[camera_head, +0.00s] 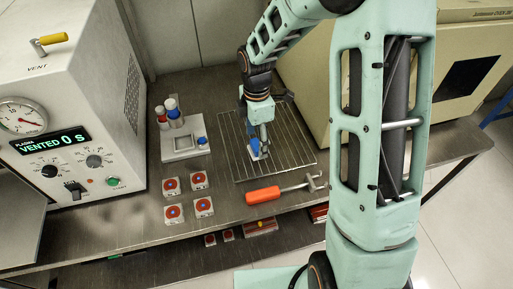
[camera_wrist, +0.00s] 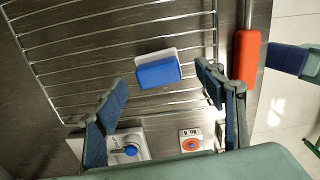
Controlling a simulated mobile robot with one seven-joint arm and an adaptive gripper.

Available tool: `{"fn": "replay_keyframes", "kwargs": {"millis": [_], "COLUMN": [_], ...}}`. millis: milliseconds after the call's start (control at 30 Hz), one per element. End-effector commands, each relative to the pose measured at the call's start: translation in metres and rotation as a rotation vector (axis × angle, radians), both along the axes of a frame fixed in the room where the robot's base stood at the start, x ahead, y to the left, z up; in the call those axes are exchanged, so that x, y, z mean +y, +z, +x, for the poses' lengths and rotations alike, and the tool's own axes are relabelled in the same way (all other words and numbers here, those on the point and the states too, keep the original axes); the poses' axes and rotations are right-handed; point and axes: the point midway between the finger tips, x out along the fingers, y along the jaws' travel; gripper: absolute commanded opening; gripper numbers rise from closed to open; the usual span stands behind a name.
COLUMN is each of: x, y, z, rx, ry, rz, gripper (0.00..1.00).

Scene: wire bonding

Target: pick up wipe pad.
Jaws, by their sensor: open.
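The wipe pad, which looks like a small blue block with a white backing, lies on the wire rack. It shows in the wrist view (camera_wrist: 158,70) just beyond and between my fingertips. In the head view the pad (camera_head: 255,149) is partly hidden by my gripper. My gripper (camera_head: 263,139) is above the rack, pointing down at the pad. In the wrist view my gripper (camera_wrist: 161,76) has its two fingers spread apart, with nothing held between them. I cannot tell how far above the pad the fingertips are.
The plasma machine (camera_head: 60,95) and a beige oven (camera_head: 306,72) flank the bench.

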Motion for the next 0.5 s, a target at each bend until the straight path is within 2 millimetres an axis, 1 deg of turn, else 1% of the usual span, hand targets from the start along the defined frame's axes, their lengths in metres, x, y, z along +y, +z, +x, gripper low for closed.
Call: {"fn": "replay_keyframes", "kwargs": {"millis": [100, 200, 467, 500], "x": [0.000, 0.000, 0.000, 0.000], "y": [-0.018, -0.026, -0.029, -0.029], "z": [0.000, 0.001, 0.001, 0.001], "rx": [0.003, 0.002, -0.001, -0.001], "ry": [0.000, 0.000, -0.001, -0.001], "rz": [-0.001, -0.002, -0.001, -0.001], "gripper": [0.64, 0.64, 0.64, 0.60]}}
